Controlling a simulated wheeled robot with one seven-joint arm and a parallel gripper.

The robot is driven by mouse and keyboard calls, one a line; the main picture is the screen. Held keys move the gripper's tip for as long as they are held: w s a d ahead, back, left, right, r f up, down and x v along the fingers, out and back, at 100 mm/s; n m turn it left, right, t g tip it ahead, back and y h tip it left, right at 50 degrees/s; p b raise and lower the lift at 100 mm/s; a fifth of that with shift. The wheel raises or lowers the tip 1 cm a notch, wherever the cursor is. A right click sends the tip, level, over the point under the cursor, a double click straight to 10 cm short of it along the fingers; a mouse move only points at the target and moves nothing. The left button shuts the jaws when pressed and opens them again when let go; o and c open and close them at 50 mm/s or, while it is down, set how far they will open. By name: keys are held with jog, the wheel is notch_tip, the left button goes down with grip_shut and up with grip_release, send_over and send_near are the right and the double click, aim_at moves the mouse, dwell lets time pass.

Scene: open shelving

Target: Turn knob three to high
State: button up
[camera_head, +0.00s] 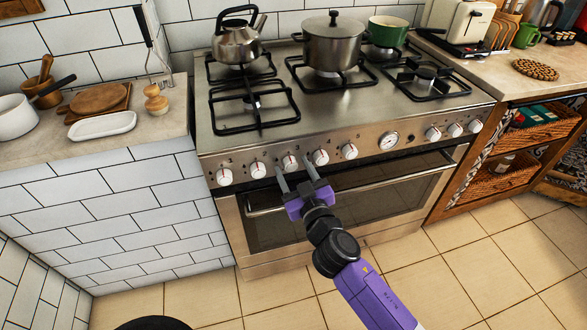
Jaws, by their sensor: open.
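The steel stove has a row of white knobs with red marks along its front panel. The third knob from the left (290,162) is level with my gripper (293,168). My gripper is open, and its two fingers point at the panel with this knob between them in the picture. I cannot tell whether the fingers touch the knob. The second knob (258,170) is just left of the fingers, and the fourth knob (320,157) is just right of them.
An oven handle (265,211) runs below the knobs, under my gripper. A round dial (388,140) and further knobs are to the right. A kettle (238,42), a steel pot (333,48) and a green pot (388,32) stand on the hob.

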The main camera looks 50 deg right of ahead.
jog(key=shift+c, duration=0.4)
grip_shut()
jog(key=n+p, duration=0.1)
jog(key=n, duration=0.2)
jog(key=shift+r+n, duration=0.1)
jog(key=shift+n, duration=0.2)
jog(key=n+p, duration=0.1)
jog(key=n, duration=0.2)
jog(key=shift+a+g, duration=0.1)
jog(key=shift+g, duration=0.2)
jog(key=n+p, duration=0.1)
jog(key=n, duration=0.5)
jog(key=shift+w+a+n+g+p, duration=0.1)
jog(key=shift+n+g+p, duration=0.2)
jog(key=shift+p, duration=0.1)
